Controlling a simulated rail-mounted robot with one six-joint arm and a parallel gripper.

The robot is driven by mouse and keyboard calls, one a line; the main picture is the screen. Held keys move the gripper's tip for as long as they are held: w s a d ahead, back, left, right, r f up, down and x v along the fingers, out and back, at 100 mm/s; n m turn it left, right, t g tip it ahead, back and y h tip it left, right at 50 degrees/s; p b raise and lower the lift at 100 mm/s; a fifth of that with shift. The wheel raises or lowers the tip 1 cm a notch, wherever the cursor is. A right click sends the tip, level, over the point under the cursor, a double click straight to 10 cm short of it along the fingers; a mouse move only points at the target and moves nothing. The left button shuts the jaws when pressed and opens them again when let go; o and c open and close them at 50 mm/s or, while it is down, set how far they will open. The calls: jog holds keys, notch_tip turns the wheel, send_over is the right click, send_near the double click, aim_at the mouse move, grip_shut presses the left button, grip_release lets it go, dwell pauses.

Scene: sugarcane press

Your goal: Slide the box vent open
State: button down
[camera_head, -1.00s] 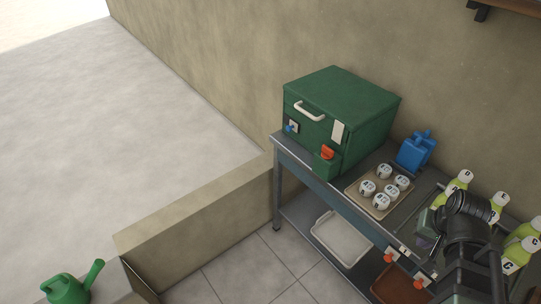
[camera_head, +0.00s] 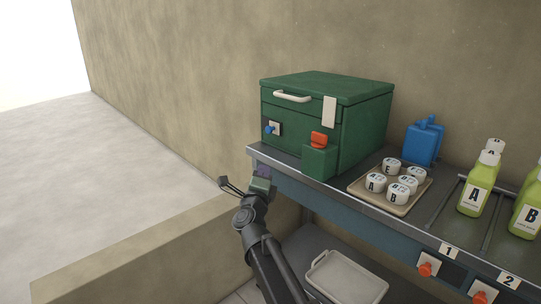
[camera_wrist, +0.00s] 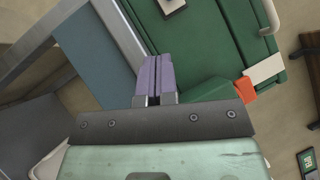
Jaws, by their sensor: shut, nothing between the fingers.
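The green box (camera_head: 330,115) stands at the left end of the metal bench, lid down. On its front left is a small dark-and-white plate with a blue knob (camera_head: 269,128), which may be the vent; I cannot tell how far it is slid. Part of this plate (camera_wrist: 172,5) shows at the top edge of the wrist view. My gripper (camera_head: 262,172) is below and in front of the box's left front, near the bench edge. Its purple fingers (camera_wrist: 151,58) are shut together and empty, apart from the plate and knob.
The box front also carries a white handle (camera_head: 292,97), a white strip (camera_head: 329,112) and a green block with an orange tab (camera_head: 319,139). Right of the box are a blue can (camera_head: 423,143), a tray of white jars (camera_head: 412,205) and green bottles (camera_head: 478,187). Left of the box is open.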

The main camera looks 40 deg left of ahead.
jog(key=shift+w+d+r+m+t+h, duration=0.15)
jog(key=shift+d+m+t+h, duration=0.1)
jog(key=shift+d+m+h, duration=0.15)
jog(key=shift+w+d+r+m+t+h, duration=0.15)
jog(key=shift+d+m+t+h, duration=0.1)
jog(key=shift+m+h, duration=0.2)
jog(key=p, duration=0.3)
send_near(274, 130)
jog(key=w+d, duration=0.2)
jog(key=w, duration=0.1)
jog(key=shift+y, duration=0.25)
jog(key=a, duration=0.1)
jog(key=w+a+r+p, duration=0.1)
jog(key=a+p, duration=0.1)
jog(key=shift+w+a+r, duration=0.25)
jog(key=shift+r, duration=0.05)
jog(key=shift+a, duration=0.15)
